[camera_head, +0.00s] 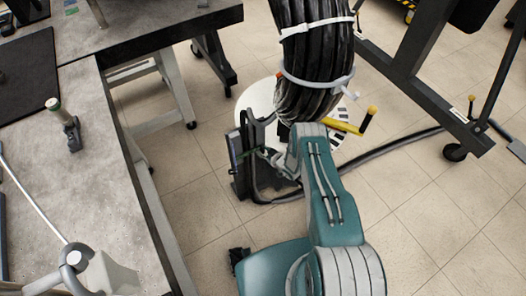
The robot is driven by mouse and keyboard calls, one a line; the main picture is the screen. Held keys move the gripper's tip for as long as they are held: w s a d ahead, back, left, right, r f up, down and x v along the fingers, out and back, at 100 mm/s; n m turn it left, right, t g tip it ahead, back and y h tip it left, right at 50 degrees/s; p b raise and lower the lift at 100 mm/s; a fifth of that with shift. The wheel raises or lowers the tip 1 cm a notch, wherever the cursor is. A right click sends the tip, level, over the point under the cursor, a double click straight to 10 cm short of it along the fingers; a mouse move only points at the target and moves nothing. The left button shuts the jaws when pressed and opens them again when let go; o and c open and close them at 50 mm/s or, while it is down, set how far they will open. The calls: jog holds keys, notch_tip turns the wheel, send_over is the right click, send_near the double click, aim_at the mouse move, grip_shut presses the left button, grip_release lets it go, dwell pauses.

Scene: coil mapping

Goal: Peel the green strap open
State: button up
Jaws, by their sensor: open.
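A thin green strap (246,155) shows at a dark upright stand (240,172) in the middle of the view. It is small, and I cannot tell how it is fastened. My teal and grey arm reaches up from the lower right. My gripper (266,154) is small at its end, beside the strap and the stand. Its jaws are open. I cannot tell whether a finger touches the strap, as the fingers overlap the stand and dark cable there.
A thick black cable coil (318,60) with pale bands hangs just above my arm's end, over a round white base (258,100) with a yellow handle (345,127). A workbench (95,190) fills the left. A dark wheeled frame (425,95) stands right. Floor at lower right is clear.

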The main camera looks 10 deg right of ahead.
jog(key=shift+d, duration=0.1)
grip_shut()
jog(key=shift+s, duration=0.1)
